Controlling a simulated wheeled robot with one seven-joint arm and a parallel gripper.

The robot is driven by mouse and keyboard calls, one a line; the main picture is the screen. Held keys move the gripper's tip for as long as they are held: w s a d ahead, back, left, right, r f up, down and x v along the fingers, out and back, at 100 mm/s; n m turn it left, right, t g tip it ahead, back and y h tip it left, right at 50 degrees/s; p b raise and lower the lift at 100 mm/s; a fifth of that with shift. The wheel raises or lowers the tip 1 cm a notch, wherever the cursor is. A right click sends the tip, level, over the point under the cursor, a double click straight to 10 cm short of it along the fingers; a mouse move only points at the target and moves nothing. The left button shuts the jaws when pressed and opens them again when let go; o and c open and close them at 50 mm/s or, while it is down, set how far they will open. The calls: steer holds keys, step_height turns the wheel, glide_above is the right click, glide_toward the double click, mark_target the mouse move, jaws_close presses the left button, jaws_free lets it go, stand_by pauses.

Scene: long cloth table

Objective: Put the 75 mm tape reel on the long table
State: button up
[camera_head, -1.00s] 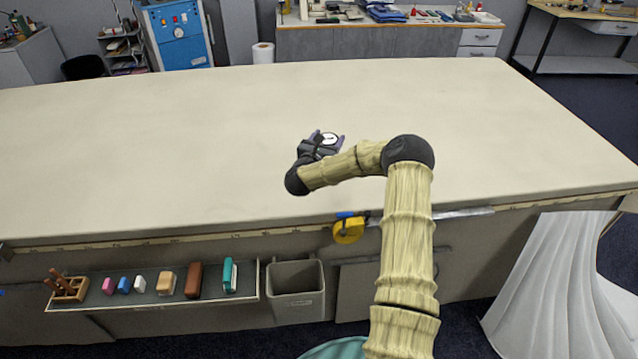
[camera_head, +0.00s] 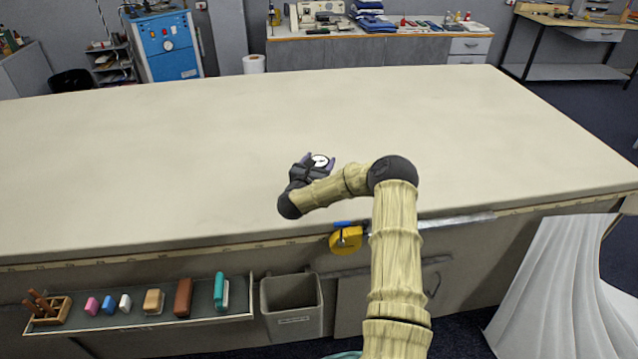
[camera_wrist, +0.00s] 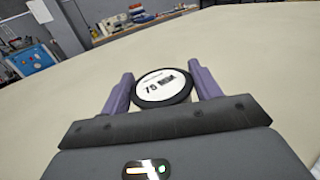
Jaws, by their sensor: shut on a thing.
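The tape reel (camera_wrist: 160,86) is a flat round disc with a black rim and a white face marked 75. It sits between the two purple fingers of my gripper (camera_wrist: 162,90) in the wrist view, and they are shut on it. In the head view the reel (camera_head: 319,161) shows as a small white disc at the tip of my gripper (camera_head: 315,163). Both are over the cream cloth top of the long table (camera_head: 180,150), inward from its near edge. I cannot tell whether the reel touches the cloth.
The table top is clear around my gripper. A yellow tape measure (camera_head: 346,239) hangs at the near edge. Below it are a shelf (camera_head: 140,320) with several small coloured blocks and a grey bin (camera_head: 292,306). White draped cloth (camera_head: 560,290) is at the right.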

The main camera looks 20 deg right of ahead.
steer(key=shift+f, duration=1.7)
steer(key=shift+f+p, duration=0.65)
steer(key=shift+f, duration=1.25)
steer(key=o, duration=1)
steer(key=shift+o, duration=0.2)
steer(key=shift+s+a, duration=0.1)
steer(key=shift+a, duration=0.05)
